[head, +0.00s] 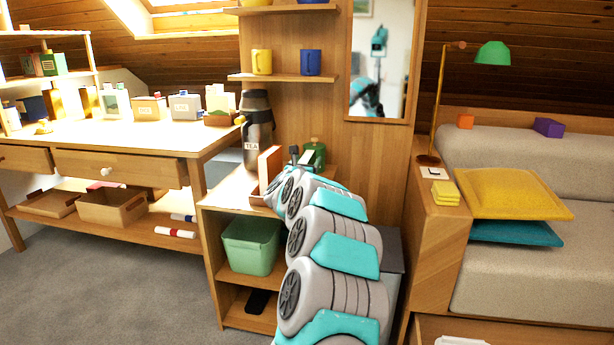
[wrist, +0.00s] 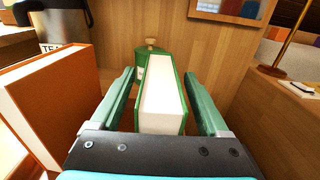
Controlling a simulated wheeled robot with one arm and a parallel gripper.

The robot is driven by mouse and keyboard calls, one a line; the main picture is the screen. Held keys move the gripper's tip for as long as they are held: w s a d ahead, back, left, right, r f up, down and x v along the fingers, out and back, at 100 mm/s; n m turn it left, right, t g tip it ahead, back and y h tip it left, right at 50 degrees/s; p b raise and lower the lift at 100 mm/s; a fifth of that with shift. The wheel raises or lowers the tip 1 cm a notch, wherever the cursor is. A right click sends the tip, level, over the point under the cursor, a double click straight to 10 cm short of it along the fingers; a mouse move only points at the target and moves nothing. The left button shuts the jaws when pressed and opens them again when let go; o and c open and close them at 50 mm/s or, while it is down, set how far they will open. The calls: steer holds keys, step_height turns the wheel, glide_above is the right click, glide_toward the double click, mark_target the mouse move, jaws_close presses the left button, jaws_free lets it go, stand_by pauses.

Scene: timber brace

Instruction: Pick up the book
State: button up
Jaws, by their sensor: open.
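A green book (wrist: 165,95) with white pages stands upright in the wrist view, between the two fingers of my gripper (wrist: 159,76). The fingers are open, one on each side of it, with a visible gap at least on the right. An orange book (wrist: 52,110) stands left of the left finger; it also shows in the head view (head: 270,166). In the head view my gripper (head: 301,157) is over the small shelf unit's top, right of the orange book. The green book cannot be made out there behind my arm.
A green jar (head: 315,153) with a knobbed lid stands just behind the green book. A tea flask (head: 257,130) stands back left on the shelf unit (head: 213,200). A wooden wall panel with a mirror (head: 381,60) closes the back. The bedside ledge lies right.

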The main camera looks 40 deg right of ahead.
steer(key=shift+w+d, duration=0.1)
steer(key=shift+d, duration=0.05)
jaws_close()
stand_by(0.6)
stand_by(0.9)
